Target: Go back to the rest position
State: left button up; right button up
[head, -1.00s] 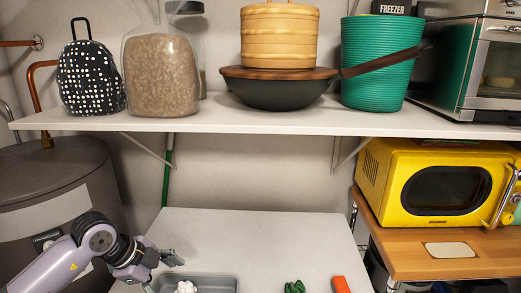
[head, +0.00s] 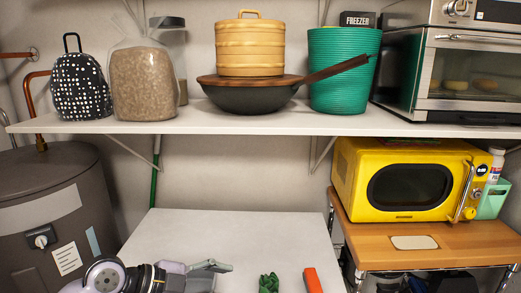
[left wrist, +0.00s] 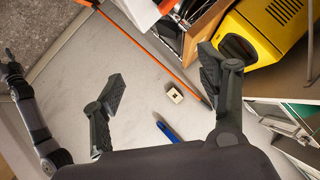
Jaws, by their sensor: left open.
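My left gripper (head: 208,267) is low in the head view, over the front part of the white top surface (head: 235,232). In the left wrist view its two dark fingers (left wrist: 162,85) stand wide apart with nothing between them. My right gripper does not show clearly in either view.
A green item (head: 268,283) and an orange item (head: 312,281) are at the bottom edge. A yellow microwave (head: 410,180) stands on a wooden cart (head: 470,240) at right. A loaded shelf (head: 270,122) spans above; a grey tank (head: 45,205) is at left.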

pick_arm(q)
jog(key=s+d+r+n+t+h, duration=0.2)
jog(key=d+r+n+t+h, duration=0.15)
jog(key=r+t+h, duration=0.55)
jog(key=w+a+n+t+y, duration=0.3)
jog(key=a+n+t+y, duration=0.6)
jog(key=n+y, duration=0.45)
jog(key=s+a+f+n+g+y, duration=0.3)
jog(key=a+f+n+g+y, duration=0.15)
jog(key=a+f+y, duration=0.45)
jog(key=s+f+g, duration=0.8)
jog(key=s+f, duration=0.2)
jog(key=f, duration=0.4)
jog(key=s+d+f+m+g+h, duration=0.1)
jog(key=s+d+f+g, duration=0.15)
jog(key=s, duration=0.45)
jog(key=s+d+f+m+g+h, duration=0.1)
jog(key=s+f+g+h, duration=0.1)
jog(key=s+f+g, duration=0.35)
notch_tip(320, 180, down, 24)
jog(key=s+f, duration=0.1)
jog(key=s, duration=0.2)
jog(key=s+a+f, duration=0.3)
jog(key=s+f, duration=1.3)
jog(key=shift+s+g+y, duration=0.25)
jog(key=shift+g+y, duration=0.1)
jog(key=shift+g, duration=0.1)
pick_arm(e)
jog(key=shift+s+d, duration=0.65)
